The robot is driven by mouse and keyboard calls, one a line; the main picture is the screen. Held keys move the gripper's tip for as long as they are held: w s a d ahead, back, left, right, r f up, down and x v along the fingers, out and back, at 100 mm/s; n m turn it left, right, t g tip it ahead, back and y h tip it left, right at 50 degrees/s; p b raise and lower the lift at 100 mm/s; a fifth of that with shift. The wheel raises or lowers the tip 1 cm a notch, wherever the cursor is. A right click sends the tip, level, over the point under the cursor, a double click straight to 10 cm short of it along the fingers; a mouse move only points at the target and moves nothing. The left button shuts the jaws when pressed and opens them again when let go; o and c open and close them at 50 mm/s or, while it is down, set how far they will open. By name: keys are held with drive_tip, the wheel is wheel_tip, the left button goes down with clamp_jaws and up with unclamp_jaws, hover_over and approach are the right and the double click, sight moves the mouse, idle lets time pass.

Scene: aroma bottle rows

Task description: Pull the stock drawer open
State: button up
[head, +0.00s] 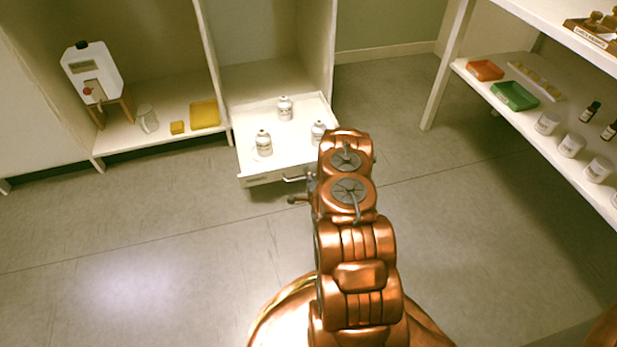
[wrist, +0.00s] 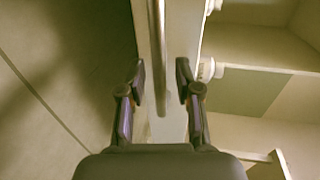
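The white stock drawer (head: 252,181) is pulled out from the low cabinet in the head view. Several white-labelled bottles stand inside, among them one at the front left (head: 264,143) and one at the back (head: 285,108). Its metal bar handle (wrist: 157,60) runs up the middle of the wrist view, in front of the pale drawer front (wrist: 183,35). My gripper (wrist: 161,82) is open, with one finger on each side of the bar and a visible gap on both sides. In the head view my arm hides the drawer's right front corner.
Left of the drawer, a shelf bay holds a white jug (head: 92,72) on a wooden stand, a clear beaker (head: 147,118) and a yellow tray (head: 205,114). White shelving (head: 470,88) with trays and jars stands at the right. The floor between is clear.

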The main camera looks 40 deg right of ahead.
drive_tip(key=shift+a, duration=0.1)
drive_tip(key=v, duration=1.2)
idle(0.7)
